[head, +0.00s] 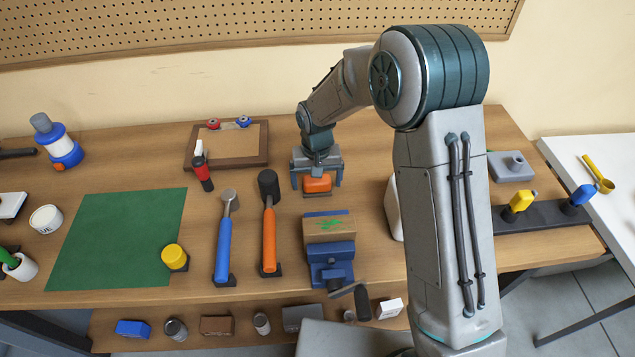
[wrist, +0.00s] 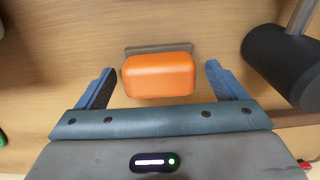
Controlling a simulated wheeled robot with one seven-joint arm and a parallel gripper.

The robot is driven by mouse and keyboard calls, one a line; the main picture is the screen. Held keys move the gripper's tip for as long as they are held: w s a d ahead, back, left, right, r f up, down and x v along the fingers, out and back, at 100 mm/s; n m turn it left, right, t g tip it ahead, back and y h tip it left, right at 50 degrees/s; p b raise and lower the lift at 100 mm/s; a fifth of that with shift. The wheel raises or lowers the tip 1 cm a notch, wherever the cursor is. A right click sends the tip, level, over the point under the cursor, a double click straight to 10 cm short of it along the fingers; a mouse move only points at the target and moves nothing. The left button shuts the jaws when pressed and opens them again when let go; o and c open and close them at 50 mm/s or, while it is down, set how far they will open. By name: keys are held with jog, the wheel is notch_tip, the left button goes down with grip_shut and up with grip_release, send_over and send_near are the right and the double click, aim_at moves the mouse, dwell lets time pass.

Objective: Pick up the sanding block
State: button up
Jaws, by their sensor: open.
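The sanding block is an orange block with rounded edges (head: 317,184), near the back of the workbench in the head view. In the wrist view the sanding block (wrist: 158,75) lies between my gripper's two blue fingers, with a gap on each side. A grey strip shows along its far edge. My gripper (head: 316,188) is open over the block, one finger on either side in the head view; in the wrist view my gripper (wrist: 158,88) touches it with neither finger. Whether the block rests flat on the bench is partly hidden.
A black-headed mallet with an orange handle (head: 269,230) lies left of the block; its head (wrist: 285,62) is close to the right finger in the wrist view. A blue vise (head: 331,258) holding a wooden piece stands in front. A framed board (head: 236,148) lies behind left.

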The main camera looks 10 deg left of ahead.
jog(key=c, duration=1.1)
jog(key=shift+r, duration=0.5)
notch_tip(320, 180, up, 3)
jog(key=shift+w+f+b, duration=0.1)
jog(key=shift+f+b, duration=0.05)
jog(key=shift+b, duration=0.65)
jog(key=s+d+r+b, duration=0.1)
jog(key=s+d+r, duration=0.1)
jog(key=d, duration=0.1)
jog(key=s+d+r, duration=0.3)
jog(key=s+d+r+b, duration=0.1)
jog(key=s+d+r, duration=0.1)
jog(key=d, duration=0.1)
jog(key=shift+s+d+r+b, duration=0.1)
jog(key=shift+s+r+b, duration=0.05)
jog(key=shift+s+b, duration=0.15)
